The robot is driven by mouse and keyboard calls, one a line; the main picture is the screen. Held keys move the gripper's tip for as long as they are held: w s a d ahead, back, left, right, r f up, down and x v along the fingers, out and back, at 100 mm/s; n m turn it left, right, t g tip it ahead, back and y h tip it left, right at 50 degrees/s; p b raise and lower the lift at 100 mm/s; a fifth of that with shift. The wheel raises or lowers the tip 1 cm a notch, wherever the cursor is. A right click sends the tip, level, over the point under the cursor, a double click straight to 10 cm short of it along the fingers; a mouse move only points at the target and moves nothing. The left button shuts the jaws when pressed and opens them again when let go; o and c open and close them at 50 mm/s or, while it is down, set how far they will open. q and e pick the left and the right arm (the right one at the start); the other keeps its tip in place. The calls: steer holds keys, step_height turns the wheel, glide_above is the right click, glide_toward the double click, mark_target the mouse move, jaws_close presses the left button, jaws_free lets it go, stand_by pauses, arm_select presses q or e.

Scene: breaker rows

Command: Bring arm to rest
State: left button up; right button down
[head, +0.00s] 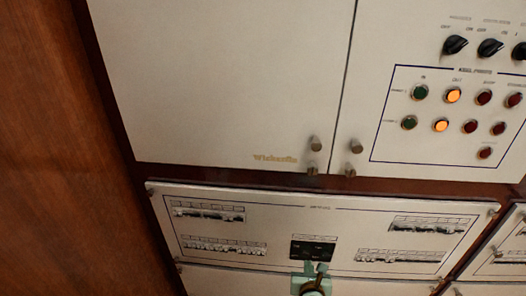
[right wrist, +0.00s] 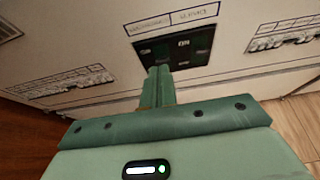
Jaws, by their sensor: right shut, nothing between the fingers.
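My right gripper (head: 315,268) is pale green and shows at the bottom of the head view, in front of the breaker panel (head: 330,203). In the right wrist view its two fingers (right wrist: 158,75) are together, with nothing seen between them. The tips are just below a dark switch block (right wrist: 178,46), which also shows in the head view (head: 313,250). I cannot tell whether the tips touch the panel. My left gripper is not in view.
Breaker rows (head: 224,246) lie on both sides of the dark block. Above are a blank cabinet door (head: 220,80) with knobs and a panel (head: 375,125) with lamps and rotary switches. A wooden wall (head: 55,150) stands at left.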

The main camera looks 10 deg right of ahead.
steer(key=s+a+f+n+g+y, duration=0.25)
steer(key=s+f+n, duration=0.4)
steer(key=n, duration=0.85)
steer(key=s+a+f+n+g+y, duration=0.25)
steer(key=s+f+n, duration=0.45)
steer(key=n, duration=0.7)
steer(key=s+d+f+n+g, duration=0.2)
steer(key=s+n, duration=0.2)
steer(key=s, duration=1)
steer(key=s+d+f+n+g+h+p, duration=0.1)
steer(key=s+d+f+n+g, duration=0.2)
steer(key=s, duration=1.1)
steer(key=s+d+f+n+g+p, duration=0.1)
steer(key=s+n, duration=0.6)
steer(key=s, duration=0.7)
steer(key=shift+d+f+g, duration=0.65)
steer(key=shift+d+g, duration=0.15)
steer(key=shift+d, duration=0.15)
steer(key=shift+s, duration=0.1)
